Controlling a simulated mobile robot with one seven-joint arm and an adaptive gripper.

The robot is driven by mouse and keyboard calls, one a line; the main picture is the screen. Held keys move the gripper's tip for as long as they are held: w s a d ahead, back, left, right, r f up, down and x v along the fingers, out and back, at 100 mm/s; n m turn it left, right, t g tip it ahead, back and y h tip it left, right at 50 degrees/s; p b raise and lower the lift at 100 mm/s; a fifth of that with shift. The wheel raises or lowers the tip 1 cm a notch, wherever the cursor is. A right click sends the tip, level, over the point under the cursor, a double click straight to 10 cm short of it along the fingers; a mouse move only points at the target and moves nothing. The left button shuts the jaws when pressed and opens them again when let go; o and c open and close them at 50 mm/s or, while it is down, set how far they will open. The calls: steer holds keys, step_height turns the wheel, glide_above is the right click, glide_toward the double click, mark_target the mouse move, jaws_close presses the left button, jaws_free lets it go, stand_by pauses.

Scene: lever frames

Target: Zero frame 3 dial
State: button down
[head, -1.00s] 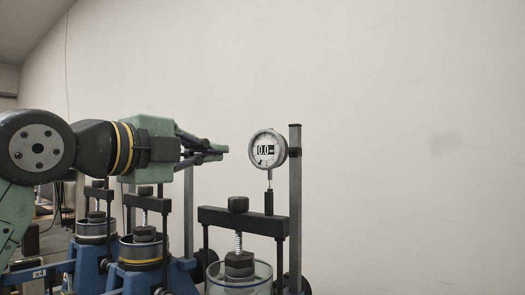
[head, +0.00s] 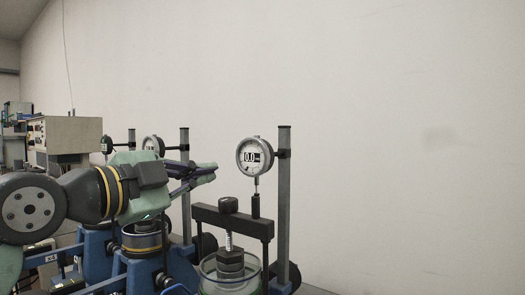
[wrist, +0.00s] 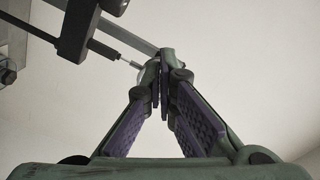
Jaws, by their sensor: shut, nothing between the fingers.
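The nearest lever frame has a round white-faced dial gauge (head: 250,158) clamped to a grey post (head: 284,190). Its display seems to read 0.0. The dial's stem goes down to a dark crossbar (head: 225,220) over a clear cell (head: 228,272). My gripper (head: 214,171) is shut and empty, just left of the dial and slightly lower, with a gap between them in the head view. In the wrist view the closed fingertips (wrist: 165,62) point up, with the crossbar (wrist: 76,30) and thin stem at upper left; the dial is mostly hidden behind the fingertips. I cannot read which frame is numbered 3.
More blue lever frames (head: 98,250) stand at left, partly behind my arm, with another dial (head: 153,145) on a second post (head: 185,165). A beige instrument box (head: 72,135) is farther back. The pale wall leaves the right side clear.

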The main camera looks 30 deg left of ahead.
steer(key=w, duration=0.5)
steer(key=shift+w+d+r, duration=0.1)
steer(key=shift+w+d, duration=0.2)
steer(key=shift+d, duration=0.1)
steer(key=shift+w+d, duration=0.1)
steer(key=shift+d, duration=0.05)
steer(key=shift+f+b, duration=0.2)
steer(key=shift+b, duration=0.15)
steer(key=shift+a, duration=0.2)
steer(key=shift+s+a+b, duration=0.2)
steer(key=shift+s+b, duration=0.05)
steer(key=shift+s, duration=0.7)
steer(key=shift+s+a+b, duration=0.2)
steer(key=shift+s, duration=0.75)
steer(key=shift+s+a+b, duration=0.2)
steer(key=shift+s+b, duration=0.05)
steer(key=shift+s, duration=0.7)
